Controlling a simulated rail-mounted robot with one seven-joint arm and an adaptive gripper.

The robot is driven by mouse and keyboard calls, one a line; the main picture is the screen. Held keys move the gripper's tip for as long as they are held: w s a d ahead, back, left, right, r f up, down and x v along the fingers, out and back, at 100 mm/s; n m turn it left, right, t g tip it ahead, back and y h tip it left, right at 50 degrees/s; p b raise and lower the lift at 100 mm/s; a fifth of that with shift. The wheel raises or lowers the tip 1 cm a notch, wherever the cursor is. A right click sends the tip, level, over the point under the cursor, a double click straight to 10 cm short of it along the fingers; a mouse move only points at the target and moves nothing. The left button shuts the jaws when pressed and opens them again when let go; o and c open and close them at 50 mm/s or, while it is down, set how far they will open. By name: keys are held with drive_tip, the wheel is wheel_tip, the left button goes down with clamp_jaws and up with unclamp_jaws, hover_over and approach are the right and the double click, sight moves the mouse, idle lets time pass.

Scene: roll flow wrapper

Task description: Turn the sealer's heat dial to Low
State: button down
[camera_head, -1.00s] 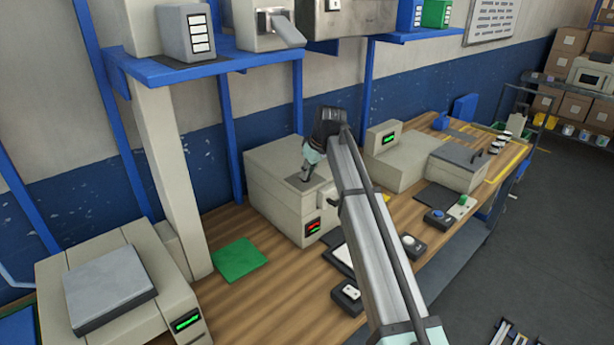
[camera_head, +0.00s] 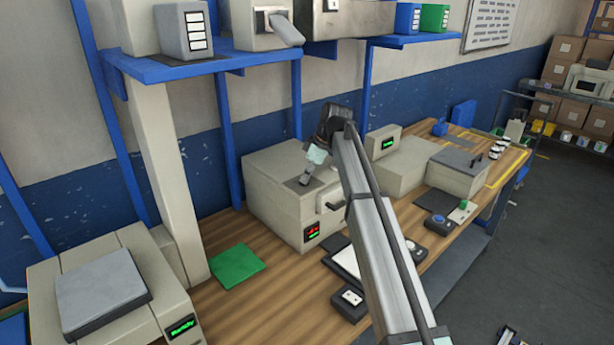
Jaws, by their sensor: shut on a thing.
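The sealer looks to be the beige box (camera_head: 268,197) on the bench, with a dark panel on its top and a small red and green display (camera_head: 312,232) on its front. My gripper (camera_head: 305,181) points down at the dark panel, its fingertips close together at the panel's surface. It is shut on the heat dial, which is too small and too covered by the fingers to see. The dial's marks and setting cannot be read.
A beige machine with a green display (camera_head: 388,144) stands to the right of the box. A green mat (camera_head: 237,266) lies to its left, and a scale (camera_head: 103,291) stands further left. Small control boxes (camera_head: 350,303) lie along the front. A blue shelf (camera_head: 190,67) hangs above.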

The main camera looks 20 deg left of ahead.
drive_tip(key=c, duration=1.2)
unclamp_jaws()
drive_tip(key=shift+r, duration=0.1)
drive_tip(key=v, duration=1.1)
drive_tip(key=shift+d+r, duration=0.15)
drive_tip(key=shift+r, duration=0.25)
